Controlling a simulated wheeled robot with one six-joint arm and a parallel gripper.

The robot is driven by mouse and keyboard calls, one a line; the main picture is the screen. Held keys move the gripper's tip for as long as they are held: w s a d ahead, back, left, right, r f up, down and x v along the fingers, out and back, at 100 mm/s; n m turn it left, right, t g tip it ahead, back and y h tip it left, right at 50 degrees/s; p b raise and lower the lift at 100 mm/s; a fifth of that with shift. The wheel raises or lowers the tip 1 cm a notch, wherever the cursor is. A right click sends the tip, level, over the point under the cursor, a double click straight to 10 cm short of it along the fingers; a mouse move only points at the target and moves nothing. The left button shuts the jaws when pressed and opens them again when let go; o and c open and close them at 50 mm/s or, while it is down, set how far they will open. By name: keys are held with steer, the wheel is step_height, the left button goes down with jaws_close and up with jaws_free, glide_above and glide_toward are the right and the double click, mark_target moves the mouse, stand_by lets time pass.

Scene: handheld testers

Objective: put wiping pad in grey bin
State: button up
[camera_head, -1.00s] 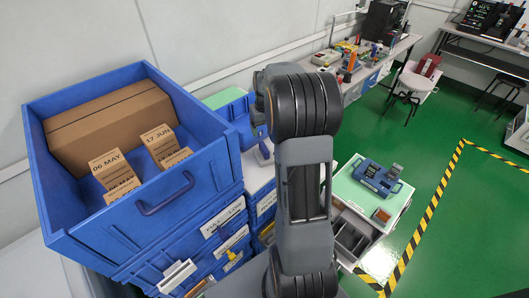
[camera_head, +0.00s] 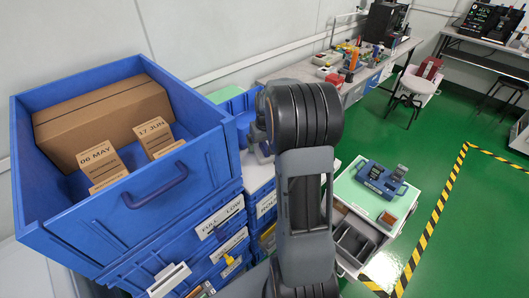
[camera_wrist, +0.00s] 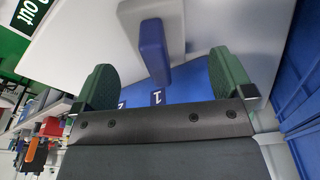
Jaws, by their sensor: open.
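My gripper (camera_wrist: 163,72) is open in the wrist view, with a dark green finger at each side. Between and beyond the fingers stands a small blue-and-grey block (camera_wrist: 153,48); it may be the wiping pad, but I cannot be sure. It stands apart from both fingers, near a blue surface marked 1 and 2 (camera_wrist: 180,90). In the head view my arm hides the gripper and this block. Dark grey open compartments (camera_head: 350,243) show in the trolley at right; I cannot tell whether one is the grey bin.
A trolley top (camera_head: 350,190) at right holds a blue tester (camera_head: 383,177). A bench (camera_head: 305,70) stands behind. Green floor lies open at right.

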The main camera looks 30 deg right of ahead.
mark_target(264, 149)
steer(key=shift+w+d+f, duration=0.1)
steer(key=shift+w+f, duration=0.1)
steer(key=shift+f, duration=0.65)
steer(key=shift+w+d+f, duration=0.1)
steer(key=shift+w+f, duration=0.05)
steer(key=shift+f, duration=0.65)
steer(key=shift+w+d+f, duration=0.1)
steer(key=shift+w+f, duration=0.1)
steer(key=shift+f, duration=0.65)
steer(key=shift+c, duration=0.4)
steer(key=c, duration=1)
steer(key=shift+r, duration=0.15)
